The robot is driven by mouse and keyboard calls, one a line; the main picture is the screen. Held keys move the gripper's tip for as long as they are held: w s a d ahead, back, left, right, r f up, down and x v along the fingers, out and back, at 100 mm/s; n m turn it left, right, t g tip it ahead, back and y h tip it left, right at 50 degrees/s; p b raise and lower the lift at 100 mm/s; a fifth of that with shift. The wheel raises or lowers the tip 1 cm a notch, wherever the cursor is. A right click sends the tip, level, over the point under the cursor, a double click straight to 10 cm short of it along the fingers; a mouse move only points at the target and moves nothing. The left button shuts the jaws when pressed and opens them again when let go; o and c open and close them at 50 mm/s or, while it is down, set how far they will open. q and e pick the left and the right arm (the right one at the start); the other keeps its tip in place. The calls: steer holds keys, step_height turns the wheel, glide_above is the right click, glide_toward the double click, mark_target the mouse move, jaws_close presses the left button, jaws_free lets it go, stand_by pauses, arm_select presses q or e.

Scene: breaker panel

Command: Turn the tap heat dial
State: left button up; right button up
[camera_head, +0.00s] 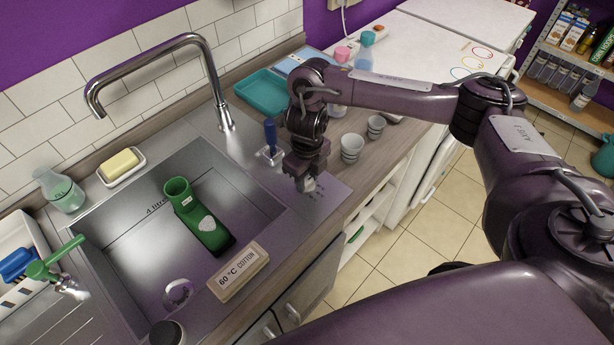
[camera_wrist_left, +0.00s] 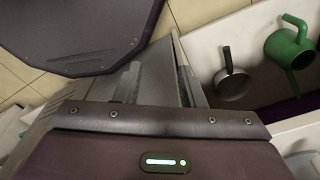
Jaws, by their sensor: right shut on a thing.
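My right gripper (camera_head: 306,182) reaches down onto the metal plate (camera_head: 328,196) at the right of the sink and is shut on a small grey knob, which I take for the tap heat dial (camera_head: 311,184). The fingers hide most of the dial, so its setting cannot be read. Small dark marks show on the plate beside it. The curved steel tap (camera_head: 222,112) stands behind the sink. My left gripper (camera_wrist_left: 160,75) shows only in the left wrist view, with its two fingers apart and nothing clearly between them.
A blue-handled lever (camera_head: 270,136) stands just left of my right gripper. White cups (camera_head: 351,147) stand to its right, and a teal tray (camera_head: 264,93) lies behind. The sink holds a green boot (camera_head: 196,216). The left wrist view shows a pan (camera_wrist_left: 231,80) and a green watering can (camera_wrist_left: 288,47).

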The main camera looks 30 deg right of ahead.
mark_target(308, 182)
stand_by(0.4)
steer(key=o, duration=1)
steer(key=shift+r, duration=0.15)
step_height(308, 182, up, 8)
steer(key=shift+f+p, duration=0.2)
steer(key=shift+p, duration=0.65)
steer(key=shift+s+f, duration=0.1)
steer(key=shift+s, duration=0.05)
